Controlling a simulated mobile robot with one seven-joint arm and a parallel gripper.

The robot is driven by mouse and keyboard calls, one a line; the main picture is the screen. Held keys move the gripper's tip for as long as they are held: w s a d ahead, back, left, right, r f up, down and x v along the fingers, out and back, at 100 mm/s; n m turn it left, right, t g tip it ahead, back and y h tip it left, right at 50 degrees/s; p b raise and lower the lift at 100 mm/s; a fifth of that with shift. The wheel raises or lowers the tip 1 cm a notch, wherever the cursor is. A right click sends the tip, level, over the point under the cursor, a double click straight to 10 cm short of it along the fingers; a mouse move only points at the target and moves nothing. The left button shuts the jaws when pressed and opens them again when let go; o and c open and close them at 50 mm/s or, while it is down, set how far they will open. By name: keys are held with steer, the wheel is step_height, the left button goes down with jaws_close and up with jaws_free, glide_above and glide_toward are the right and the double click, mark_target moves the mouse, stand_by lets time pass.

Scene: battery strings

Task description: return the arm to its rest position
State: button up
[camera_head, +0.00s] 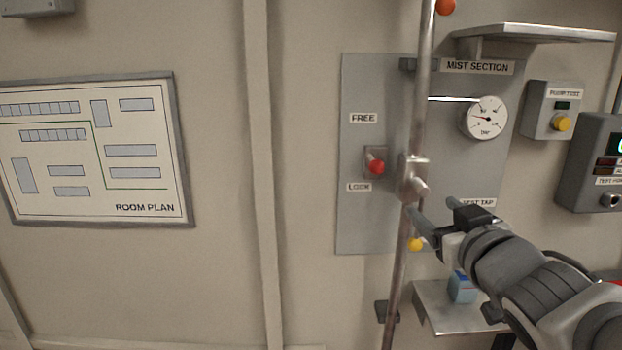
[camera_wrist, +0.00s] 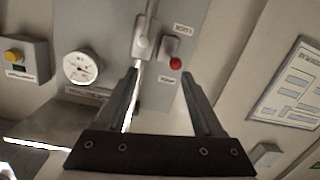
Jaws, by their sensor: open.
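My gripper (camera_head: 430,207) is at the end of my arm, which reaches in from the lower right of the head view. In the wrist view its two fingers (camera_wrist: 160,90) stand apart with nothing held between them. The fingertips are in front of the grey wall panel (camera_head: 362,225), just below the metal bracket (camera_head: 412,178) on the vertical pipe (camera_head: 394,290). I cannot tell whether a finger touches the pipe. The red-knobbed lever (camera_head: 375,165) is on the panel between the FREE and LOCK labels, and it also shows in the wrist view (camera_wrist: 175,63).
A round gauge (camera_head: 485,118) is on the panel under a metal shelf (camera_head: 535,33). A box with a yellow button (camera_head: 562,123) is to the right. A lower shelf (camera_head: 445,320) holds a blue carton (camera_head: 462,287) beneath my arm.

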steer(key=s+a+f+m+g+p, duration=0.1)
steer(key=s+f+g, duration=0.3)
steer(key=s, duration=0.4)
steer(key=s+a+f+m+g+p, duration=0.1)
steer(key=s+a+f+g+p, duration=0.2)
steer(key=s+g, duration=0.4)
steer(key=shift+s+a+f+m+h, duration=0.3)
steer(key=shift+s+a+f+h, duration=0.25)
steer(key=shift+a, duration=0.25)
steer(key=shift+d+r, duration=0.1)
